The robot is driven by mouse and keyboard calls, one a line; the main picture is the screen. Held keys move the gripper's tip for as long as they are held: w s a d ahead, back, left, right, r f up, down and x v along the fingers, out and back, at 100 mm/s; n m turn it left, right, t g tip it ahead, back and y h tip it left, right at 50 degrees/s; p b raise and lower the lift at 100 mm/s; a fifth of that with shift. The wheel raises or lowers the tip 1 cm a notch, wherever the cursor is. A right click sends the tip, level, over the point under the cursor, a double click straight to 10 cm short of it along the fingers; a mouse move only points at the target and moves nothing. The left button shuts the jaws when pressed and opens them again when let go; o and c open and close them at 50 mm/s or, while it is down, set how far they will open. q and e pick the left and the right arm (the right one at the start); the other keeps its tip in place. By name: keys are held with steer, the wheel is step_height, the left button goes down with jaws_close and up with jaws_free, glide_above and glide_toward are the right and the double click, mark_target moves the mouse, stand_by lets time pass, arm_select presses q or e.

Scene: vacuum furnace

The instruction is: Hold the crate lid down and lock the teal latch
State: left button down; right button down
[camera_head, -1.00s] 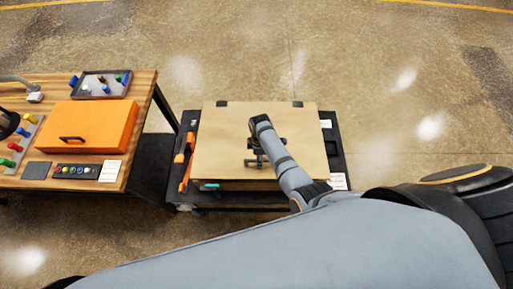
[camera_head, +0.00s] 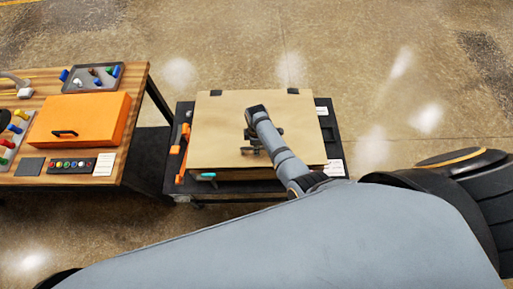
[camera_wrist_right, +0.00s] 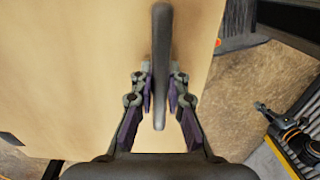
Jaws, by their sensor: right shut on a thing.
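The crate lid (camera_head: 225,125) is a flat tan panel on top of the crate, with two dark hinge pieces on its far edge. The teal latch (camera_head: 207,175) shows at the crate's front left, below the lid's front edge. Whether the latch is locked is too small to tell. My right gripper (camera_head: 252,150) is over the lid's front middle. In the right wrist view my right gripper (camera_wrist_right: 159,100) is shut on a dark grey bar handle (camera_wrist_right: 160,50), with the tan lid beneath. My left gripper is not in view.
The crate stands on a black cart (camera_head: 172,165) with orange tools (camera_head: 183,150) at its left. A wooden table (camera_head: 135,95) at left holds an orange case (camera_head: 85,117), a grey tray (camera_head: 110,75) and small coloured items. Open floor lies behind the cart.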

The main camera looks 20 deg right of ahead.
steer(key=shift+w+d+f+b, duration=0.1)
steer(key=shift+d+f+b, duration=0.1)
steer(key=shift+f+b, duration=1.3)
stand_by(0.4)
steer(key=shift+f+p, duration=0.15)
steer(key=shift+p, duration=0.3)
stand_by(0.6)
steer(key=c, duration=1.5)
jaws_free()
steer(key=shift+w+f, duration=0.1)
steer(key=shift+w, duration=0.05)
steer(key=shift+o, duration=1.1)
steer(key=shift+f, duration=0.25)
steer(key=shift+s, duration=0.2)
